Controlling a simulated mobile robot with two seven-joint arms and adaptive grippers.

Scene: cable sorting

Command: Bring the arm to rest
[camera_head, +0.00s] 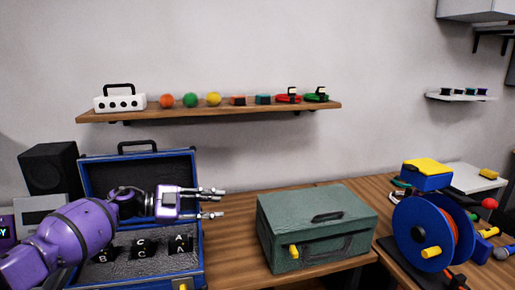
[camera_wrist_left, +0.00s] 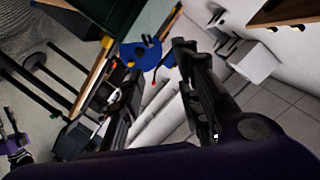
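My left arm, purple, comes in from the left in the head view. Its gripper (camera_head: 214,203) is in the air in front of the open blue case (camera_head: 197,255), fingers pointing right. The fingers are apart with nothing between them. The left wrist view also shows this gripper (camera_wrist_left: 157,65) with its two dark fingers spread and empty. My right arm does not show clearly in the head view. A small purple and black part at the left edge of the wrist view may be my right arm; its fingers are too small to tell.
A closed green toolbox (camera_head: 316,230) stands right of the gripper on the wooden table. Further right is a blue cable reel (camera_head: 408,232) with a yellow-topped blue box (camera_head: 427,174) behind it. A shelf (camera_head: 210,113) with small objects hangs above. Bare tabletop lies between case and toolbox.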

